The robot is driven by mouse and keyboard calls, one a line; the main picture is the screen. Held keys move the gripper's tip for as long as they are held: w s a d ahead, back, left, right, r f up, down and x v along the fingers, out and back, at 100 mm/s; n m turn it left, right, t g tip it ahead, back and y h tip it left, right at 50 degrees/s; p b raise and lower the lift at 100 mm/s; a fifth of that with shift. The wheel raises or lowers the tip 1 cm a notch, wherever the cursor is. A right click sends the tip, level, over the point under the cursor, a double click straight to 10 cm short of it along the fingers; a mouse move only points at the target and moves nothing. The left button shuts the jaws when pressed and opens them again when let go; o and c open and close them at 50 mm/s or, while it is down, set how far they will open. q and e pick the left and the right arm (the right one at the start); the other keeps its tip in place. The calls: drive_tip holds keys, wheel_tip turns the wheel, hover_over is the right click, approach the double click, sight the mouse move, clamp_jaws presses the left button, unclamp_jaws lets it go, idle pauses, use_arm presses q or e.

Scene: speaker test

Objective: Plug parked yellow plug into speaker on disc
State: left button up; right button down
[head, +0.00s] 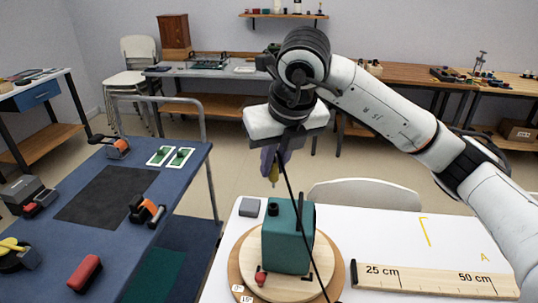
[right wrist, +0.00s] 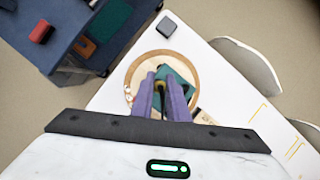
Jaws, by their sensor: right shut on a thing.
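The teal speaker (head: 284,243) stands upright on a round wooden disc (head: 326,262) on the white table. It also shows in the right wrist view (right wrist: 181,85), partly hidden by my fingers. My right gripper (head: 272,170), with purple fingers, is above the speaker's upper left side, apart from it. It is shut on the yellow plug (head: 274,181), which points down. A black cable runs from the plug down past the speaker's front. In the right wrist view the plug (right wrist: 160,84) sits between the fingertips (right wrist: 161,90). My left gripper is not in view. The speaker's socket cannot be made out.
A small grey block (head: 249,207) lies behind the disc. A wooden ruler board (head: 435,279) lies on the white table to the right. A white chair (head: 362,194) is behind the table. The blue table (head: 120,215) at left holds tools and a red block (head: 85,272).

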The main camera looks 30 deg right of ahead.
sight(274, 187)
drive_tip(key=shift+f+b, duration=1.65)
drive_tip(key=shift+f, duration=0.85)
drive_tip(key=shift+f+b, duration=0.65)
drive_tip(key=shift+f+b, duration=0.5)
drive_tip(key=shift+b, duration=0.15)
drive_tip(key=c, duration=1.6)
unclamp_jaws()
drive_tip(key=shift+c, duration=0.2)
